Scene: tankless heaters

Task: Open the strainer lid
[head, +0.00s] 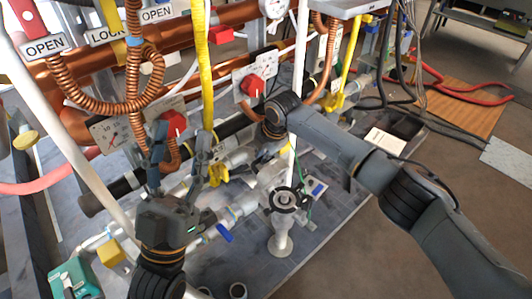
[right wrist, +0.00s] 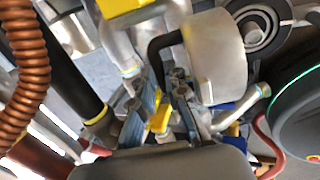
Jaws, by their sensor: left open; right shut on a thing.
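In the right wrist view a silver cylinder (right wrist: 222,55), which looks like the strainer lid, lies sideways with a black bent handle (right wrist: 158,46) at its left end. My right gripper (right wrist: 158,92) is shut on this handle, whose lower end runs between the fingertips. A yellow part (right wrist: 160,121) also shows between the fingers; I cannot tell whether they touch it. In the head view my right arm comes in from the right, and its fingers are hidden among the pipes. My left gripper (head: 178,152) is open and empty in front of the pipes.
Copper coils (head: 135,100), a yellow hose (head: 203,70) and red valve handles (head: 252,86) crowd the left and back. A round black flange (head: 284,199) on a pale post stands in front. Bare floor (head: 345,250) is free at lower right.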

